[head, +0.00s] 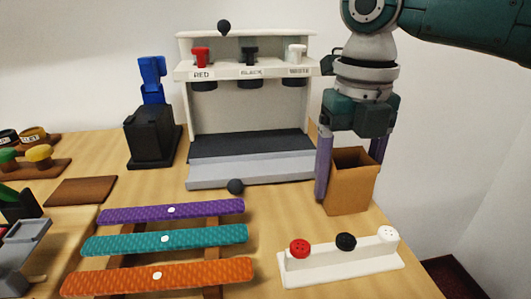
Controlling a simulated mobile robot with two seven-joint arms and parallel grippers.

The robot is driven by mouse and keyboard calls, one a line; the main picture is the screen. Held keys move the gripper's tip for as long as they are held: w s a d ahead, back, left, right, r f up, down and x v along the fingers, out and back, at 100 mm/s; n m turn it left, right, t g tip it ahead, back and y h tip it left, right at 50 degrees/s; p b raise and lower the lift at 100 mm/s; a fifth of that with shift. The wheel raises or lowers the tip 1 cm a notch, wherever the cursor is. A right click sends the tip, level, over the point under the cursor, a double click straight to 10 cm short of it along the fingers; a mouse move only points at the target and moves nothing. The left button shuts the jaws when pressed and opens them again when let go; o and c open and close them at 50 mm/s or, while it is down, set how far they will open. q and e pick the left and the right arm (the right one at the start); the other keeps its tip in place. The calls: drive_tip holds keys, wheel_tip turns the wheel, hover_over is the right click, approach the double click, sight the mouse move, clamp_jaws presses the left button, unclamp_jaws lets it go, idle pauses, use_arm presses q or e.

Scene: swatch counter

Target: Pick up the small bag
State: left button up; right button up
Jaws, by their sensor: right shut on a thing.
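The small bag (347,190) is a brown, open-topped paper bag standing upright at the right side of the wooden counter. My right gripper (350,176) reaches down from above with one purple-grey finger on each side of the bag. It is shut on the bag; the far finger is partly hidden behind it. The bag's base appears at the counter top, and I cannot tell whether it is lifted clear. My left gripper is not in view.
A dispenser stand (248,150) with labelled red, black and white taps is left of the bag. A white rack (340,270) with red, black and white buttons sits in front. Purple (200,209), teal (200,238) and orange (200,274) strips lie left. The counter's right edge is close.

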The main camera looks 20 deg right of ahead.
drive_tip(key=c, duration=0.7)
drive_tip(key=shift+o, duration=0.2)
drive_tip(key=shift+r, duration=0.15)
wheel_tip(320, 180, up, 20)
drive_tip(key=p, duration=0.4)
